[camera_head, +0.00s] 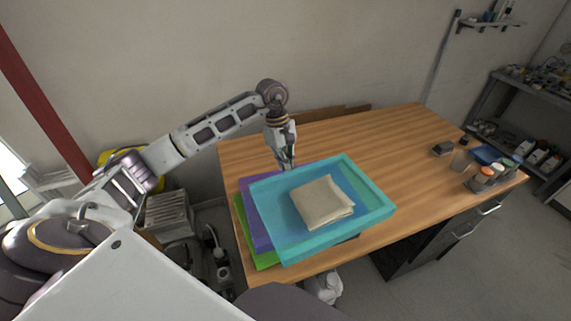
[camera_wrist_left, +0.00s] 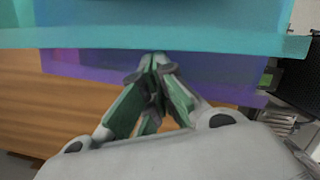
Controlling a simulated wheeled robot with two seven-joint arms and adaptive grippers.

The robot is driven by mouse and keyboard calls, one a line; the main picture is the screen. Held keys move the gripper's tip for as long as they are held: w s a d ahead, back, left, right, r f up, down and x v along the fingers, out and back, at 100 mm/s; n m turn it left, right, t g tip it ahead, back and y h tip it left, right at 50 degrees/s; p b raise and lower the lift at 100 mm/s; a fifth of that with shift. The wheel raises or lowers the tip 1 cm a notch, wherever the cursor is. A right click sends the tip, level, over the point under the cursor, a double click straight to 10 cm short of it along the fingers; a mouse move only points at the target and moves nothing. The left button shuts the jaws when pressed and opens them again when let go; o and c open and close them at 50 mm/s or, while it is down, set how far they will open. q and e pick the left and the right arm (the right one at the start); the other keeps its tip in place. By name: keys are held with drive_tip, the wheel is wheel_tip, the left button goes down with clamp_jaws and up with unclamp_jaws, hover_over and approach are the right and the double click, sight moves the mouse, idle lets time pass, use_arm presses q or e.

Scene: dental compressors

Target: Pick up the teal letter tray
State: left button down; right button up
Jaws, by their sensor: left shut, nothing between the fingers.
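The teal letter tray (camera_head: 374,207) lies near the front left of the wooden desk, with a folded beige cloth (camera_head: 322,202) in it. It sits over a purple tray (camera_head: 254,228) and a green sheet or tray (camera_head: 243,229). My left gripper (camera_head: 287,165) is shut and empty at the tray's back rim, pointing down. In the left wrist view the closed fingertips (camera_wrist_left: 156,62) are just below the teal tray's edge (camera_wrist_left: 130,38), in front of the purple tray (camera_wrist_left: 215,72). I cannot tell whether they touch. My right gripper is not in view.
The desk (camera_head: 400,135) is clear behind and right of the trays. Small bottles in a holder (camera_head: 484,178), a glass (camera_head: 460,161) and a dark box (camera_head: 443,148) stand at its right end. A wall is close behind. A grey crate (camera_head: 168,216) is on the floor at left.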

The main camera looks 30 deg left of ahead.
use_arm(q)
drive_tip(key=v, duration=1.2)
drive_tip(key=c, duration=2.2)
unclamp_jaws()
drive_tip(key=shift+f, duration=0.1)
